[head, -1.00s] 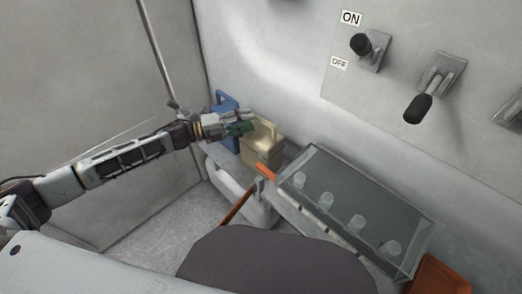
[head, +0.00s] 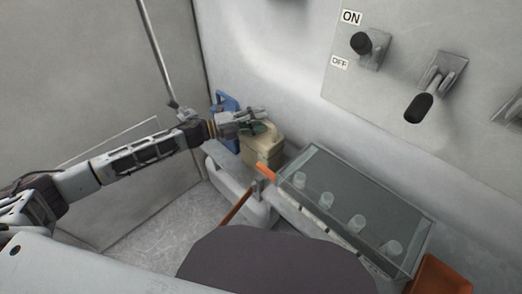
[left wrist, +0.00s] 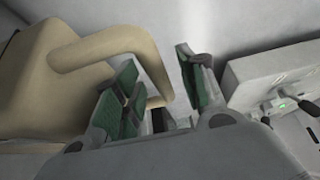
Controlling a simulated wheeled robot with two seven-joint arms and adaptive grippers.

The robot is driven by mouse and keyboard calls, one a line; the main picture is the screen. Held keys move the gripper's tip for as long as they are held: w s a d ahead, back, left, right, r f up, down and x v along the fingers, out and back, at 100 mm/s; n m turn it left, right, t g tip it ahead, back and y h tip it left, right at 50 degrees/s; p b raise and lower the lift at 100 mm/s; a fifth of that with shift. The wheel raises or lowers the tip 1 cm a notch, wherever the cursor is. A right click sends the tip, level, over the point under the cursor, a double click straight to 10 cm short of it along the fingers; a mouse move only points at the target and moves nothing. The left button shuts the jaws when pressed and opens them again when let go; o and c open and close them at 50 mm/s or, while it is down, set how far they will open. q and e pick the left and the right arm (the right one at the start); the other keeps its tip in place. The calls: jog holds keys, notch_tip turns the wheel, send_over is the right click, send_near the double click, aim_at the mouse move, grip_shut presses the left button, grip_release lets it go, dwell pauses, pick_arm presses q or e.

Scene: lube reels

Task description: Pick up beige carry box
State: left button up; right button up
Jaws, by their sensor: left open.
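The beige carry box (head: 264,147) stands on the ledge against the back wall, beside a blue box (head: 226,103). In the left wrist view the beige box (left wrist: 45,85) fills the left side, with its thick looped handle (left wrist: 125,40) arching toward the middle. My left gripper (head: 260,121) is at the top of the beige box. Its green-padded fingers (left wrist: 163,85) are spread apart, with part of the handle between them. I cannot tell whether the pads touch the handle. My right gripper is not in view.
A glass-topped case (head: 355,200) with several pale cylinders sits to the right of the box. Orange pieces (head: 266,172) lie between them. A wall panel (head: 440,70) with black-knobbed levers is at upper right.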

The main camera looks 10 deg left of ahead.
pick_arm(q)
jog(key=shift+w+d, duration=0.25)
jog(key=shift+d, duration=0.25)
grip_shut()
dwell(0.6)
